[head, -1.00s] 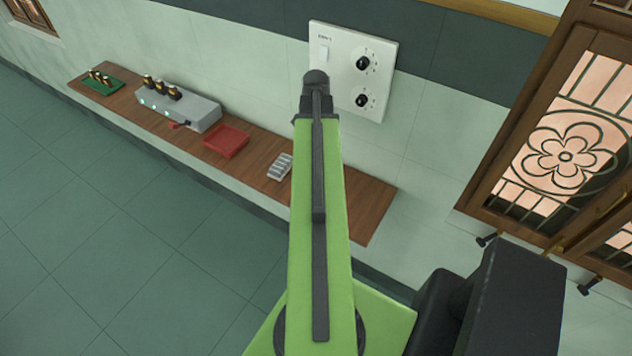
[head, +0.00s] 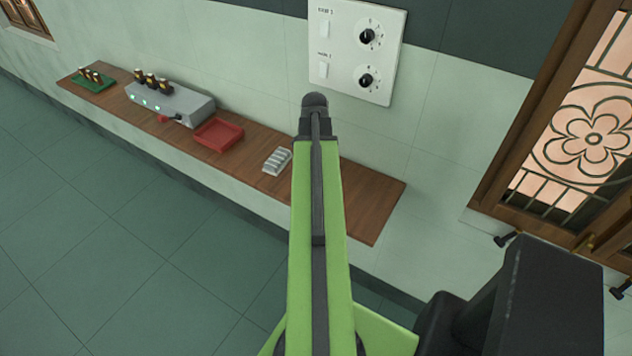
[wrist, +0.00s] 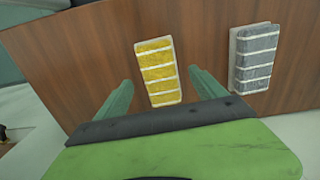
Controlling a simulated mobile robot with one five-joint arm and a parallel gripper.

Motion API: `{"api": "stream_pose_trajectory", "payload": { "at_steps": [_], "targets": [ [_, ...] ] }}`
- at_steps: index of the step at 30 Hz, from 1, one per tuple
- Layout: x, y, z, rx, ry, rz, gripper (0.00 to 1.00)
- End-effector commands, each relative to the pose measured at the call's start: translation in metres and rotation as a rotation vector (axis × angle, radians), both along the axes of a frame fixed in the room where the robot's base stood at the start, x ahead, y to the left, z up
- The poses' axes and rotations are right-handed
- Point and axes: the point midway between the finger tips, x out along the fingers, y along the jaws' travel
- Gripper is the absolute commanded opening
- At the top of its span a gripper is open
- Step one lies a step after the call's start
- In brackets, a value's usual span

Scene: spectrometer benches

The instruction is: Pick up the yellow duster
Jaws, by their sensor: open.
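The yellow duster (wrist: 158,70) shows in the wrist view as a yellow block with white bands, lying on the brown bench. My gripper (wrist: 162,80) is open, with one green finger on each side of the duster's lower part in the picture. I see a gap on both sides, and I cannot tell the height of the fingers over the bench. In the head view my arm hides the yellow duster and most of my gripper.
A grey duster (wrist: 256,58) lies to the right of the yellow one; it also shows in the head view (head: 277,160). The wooden bench (head: 375,209) also carries a red tray (head: 218,134), a grey instrument (head: 190,107) and a green rack (head: 92,83). A switch panel (head: 345,45) is above.

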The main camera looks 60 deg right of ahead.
Motion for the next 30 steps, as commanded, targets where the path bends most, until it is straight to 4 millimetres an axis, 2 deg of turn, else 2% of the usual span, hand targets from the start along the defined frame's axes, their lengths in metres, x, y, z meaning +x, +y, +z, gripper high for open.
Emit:
{"api": "stream_pose_trajectory", "payload": {
  "at_steps": [1, 3, 11, 26, 27, 30],
  "targets": [
    [0.0003, 0.0001, -0.0194, 0.000, 0.000, 0.000, 0.80],
    [0.0003, 0.0001, -0.0274, 0.000, 0.000, 0.000, 0.80],
    [0.0004, 0.0002, -0.0248, 0.000, 0.000, 0.001, 0.80],
    [0.0006, 0.0004, -0.0249, 0.000, 0.000, 0.001, 0.15],
    [0.0006, 0.0004, -0.0248, 0.000, 0.000, 0.001, 0.12],
    [0.0006, 0.0004, -0.0249, 0.000, 0.000, 0.001, 0.12]
  ]
}}
